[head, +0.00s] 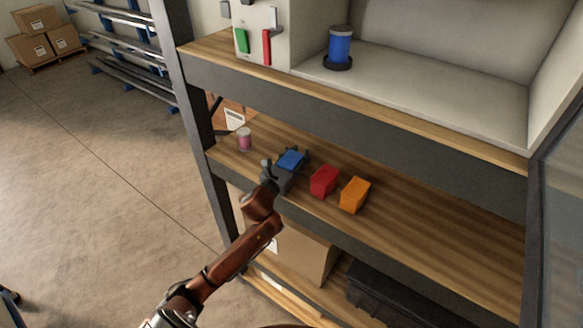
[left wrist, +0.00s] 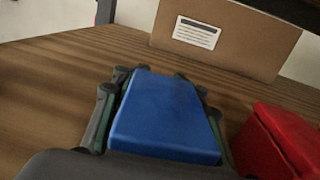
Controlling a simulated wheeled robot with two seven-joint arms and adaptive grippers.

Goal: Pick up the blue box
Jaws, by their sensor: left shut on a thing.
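The blue box (head: 291,159) is on the middle wooden shelf (head: 420,222) in the head view, left of the red box. It also fills the middle of the left wrist view (left wrist: 165,115). My left gripper (head: 286,168) is shut on the blue box, with a finger along each of its sides. The gripper hides the lower part of the box, so I cannot tell whether it touches the shelf. My right gripper is not in view.
A red box (head: 323,181) stands close to the right of my left gripper, with an orange box (head: 354,194) beyond it. The upper shelf (head: 400,113) overhangs behind. A cardboard box (left wrist: 220,38) is behind the shelf.

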